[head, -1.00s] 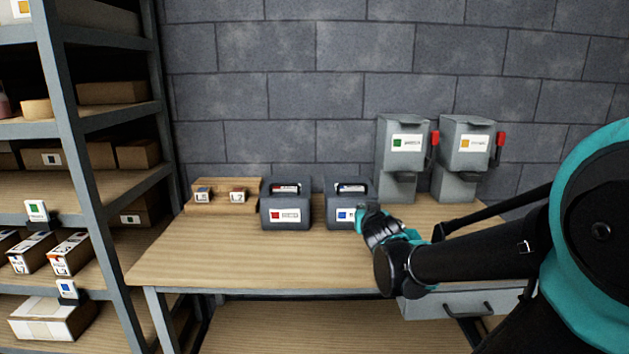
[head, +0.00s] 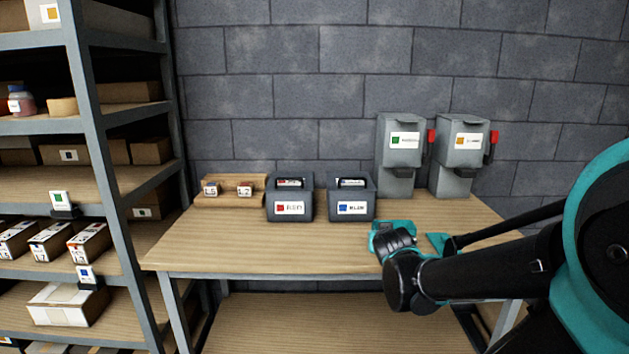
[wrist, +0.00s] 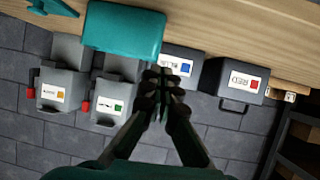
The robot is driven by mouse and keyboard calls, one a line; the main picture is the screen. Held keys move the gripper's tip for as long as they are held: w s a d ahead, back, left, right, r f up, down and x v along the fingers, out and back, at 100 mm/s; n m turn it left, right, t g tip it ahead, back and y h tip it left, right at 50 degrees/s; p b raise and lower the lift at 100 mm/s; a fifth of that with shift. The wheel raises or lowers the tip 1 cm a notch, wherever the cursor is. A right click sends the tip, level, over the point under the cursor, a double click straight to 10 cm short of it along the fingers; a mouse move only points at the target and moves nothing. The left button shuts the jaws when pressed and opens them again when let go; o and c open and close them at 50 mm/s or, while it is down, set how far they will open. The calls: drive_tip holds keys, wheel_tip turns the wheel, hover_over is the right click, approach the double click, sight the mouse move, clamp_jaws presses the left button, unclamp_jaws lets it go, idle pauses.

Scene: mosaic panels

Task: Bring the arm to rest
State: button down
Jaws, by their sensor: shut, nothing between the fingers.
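My gripper (wrist: 160,92) shows in the wrist view, its dark fingers drawn together with nothing between them. In the head view my arm reaches in from the right, and its wrist end is over the front right part of the workbench (head: 250,250). The fingertips cannot be made out clearly there. The gripper looks apart from the bins and dispensers behind it.
Grey bins with red (head: 290,208) and blue (head: 350,208) labels stand on the bench. Green-label (head: 400,160) and orange-label (head: 460,160) dispensers stand behind at right. A wooden stand (head: 228,190) is at left. A shelf rack (head: 104,150) is far left. The bench's left front is clear.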

drive_tip(key=s+f+g+y, duration=0.1)
drive_tip(key=s+f+g, duration=0.7)
drive_tip(key=s+f, duration=0.8)
drive_tip(key=s, duration=0.3)
drive_tip(key=shift+s+d+f+n+g, duration=0.15)
drive_tip(key=shift+d+f+n+g, duration=0.05)
drive_tip(key=shift+d+n+g, duration=0.2)
